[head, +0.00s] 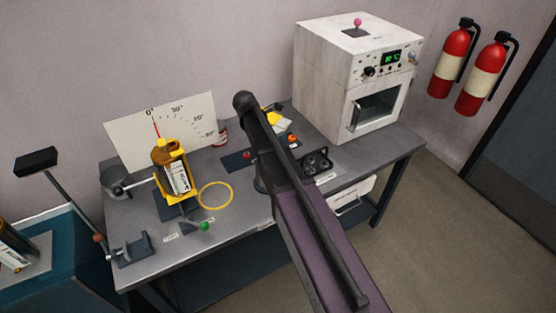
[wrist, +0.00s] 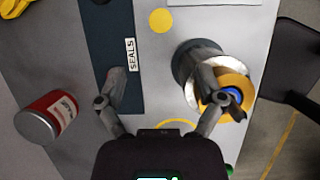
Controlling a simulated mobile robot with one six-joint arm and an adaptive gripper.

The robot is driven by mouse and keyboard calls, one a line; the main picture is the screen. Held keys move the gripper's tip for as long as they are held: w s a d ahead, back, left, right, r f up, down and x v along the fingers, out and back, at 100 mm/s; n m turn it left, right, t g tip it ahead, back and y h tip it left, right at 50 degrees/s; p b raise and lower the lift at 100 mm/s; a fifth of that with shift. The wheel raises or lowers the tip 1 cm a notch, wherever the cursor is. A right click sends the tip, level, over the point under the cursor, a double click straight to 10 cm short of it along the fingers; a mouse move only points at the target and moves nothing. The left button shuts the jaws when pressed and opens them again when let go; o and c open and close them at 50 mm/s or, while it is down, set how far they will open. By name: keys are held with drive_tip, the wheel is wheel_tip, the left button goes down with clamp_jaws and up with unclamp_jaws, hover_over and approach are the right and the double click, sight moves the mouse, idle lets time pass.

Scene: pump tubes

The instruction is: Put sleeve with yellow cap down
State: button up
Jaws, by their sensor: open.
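In the wrist view a pale cylinder with a yellow-orange cap (wrist: 240,84) and a blue centre is at the right, by a dark round base (wrist: 184,63). It appears to be the sleeve with the yellow cap; its full shape is hidden. My gripper (wrist: 160,102) is open, with nothing between its fingertips. Its right finger overlaps the sleeve in the picture; I cannot tell whether they touch. In the head view my arm hides the gripper and the sleeve.
In the head view, a yellow cradle (head: 164,190) holds a labelled bottle (head: 178,177) before an angle board (head: 190,108). A yellow ring (head: 230,203) lies nearby. A white oven (head: 330,75) stands behind.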

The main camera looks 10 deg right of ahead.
drive_tip(key=s+b+x, duration=0.1)
drive_tip(key=b+x, duration=0.5)
drive_tip(key=x, duration=0.1)
drive_tip(key=shift+w+f, duration=0.25)
drive_tip(key=shift+w, duration=0.3)
drive_tip(key=shift+b+x, duration=2.5)
drive_tip(key=shift+x, duration=0.05)
drive_tip(key=shift+d, duration=0.1)
clamp_jaws()
drive_tip(key=shift+r, duration=0.2)
wheel_tip(320, 180, up, 10)
drive_tip(key=p, duration=1)
drive_tip(key=shift+f, duration=0.2)
